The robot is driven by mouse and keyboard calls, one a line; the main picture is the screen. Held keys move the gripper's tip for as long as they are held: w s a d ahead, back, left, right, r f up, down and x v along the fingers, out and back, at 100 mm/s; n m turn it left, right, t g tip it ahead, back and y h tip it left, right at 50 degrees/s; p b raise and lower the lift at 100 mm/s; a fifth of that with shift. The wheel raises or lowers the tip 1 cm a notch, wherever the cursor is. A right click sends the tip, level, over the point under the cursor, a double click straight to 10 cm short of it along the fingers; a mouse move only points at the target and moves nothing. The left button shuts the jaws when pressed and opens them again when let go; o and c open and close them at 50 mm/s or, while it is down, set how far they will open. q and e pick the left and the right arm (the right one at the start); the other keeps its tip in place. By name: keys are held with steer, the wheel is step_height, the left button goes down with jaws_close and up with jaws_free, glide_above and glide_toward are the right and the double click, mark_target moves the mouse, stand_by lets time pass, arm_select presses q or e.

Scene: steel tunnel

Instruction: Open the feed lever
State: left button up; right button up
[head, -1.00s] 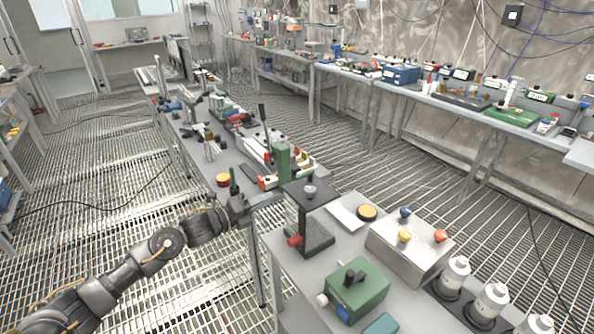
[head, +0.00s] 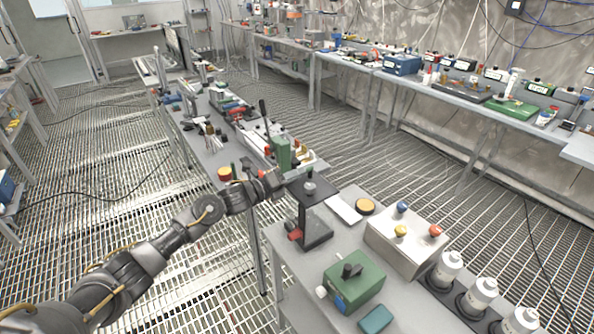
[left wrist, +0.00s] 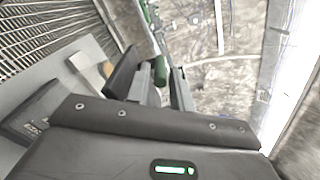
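My left gripper (head: 282,180) is at the near end of the long bench, just left of a dark stand (head: 318,228) with a flat top plate and a grey knob. In the left wrist view the two fingers (left wrist: 167,90) stand apart, and a green rod-like handle (left wrist: 160,66) shows between them or just beyond. I cannot tell whether they touch it. A green block (head: 283,153) stands upright behind the gripper, with a dark upright lever (head: 264,112) farther back. I cannot tell which part is the feed lever. My right gripper is out of view.
A green box (head: 354,284) with a black knob and a metal box (head: 405,245) with coloured buttons sit on the near bench. White-capped bottles (head: 447,268) stand at its right. A red-yellow button (head: 225,174) is left of the gripper. Open grating floor lies left.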

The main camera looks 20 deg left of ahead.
arm_select(q)
steer(key=shift+w+d, duration=0.4)
jaws_close()
steer(key=shift+s+d+n+t+y, duration=0.3)
steer(key=shift+n+t+y, duration=0.3)
steer(key=shift+y, duration=0.2)
steer(key=shift+d+n+t+y, duration=0.2)
steer(key=shift+n+t+y, duration=0.6)
steer(key=shift+y, duration=0.5)
jaws_free()
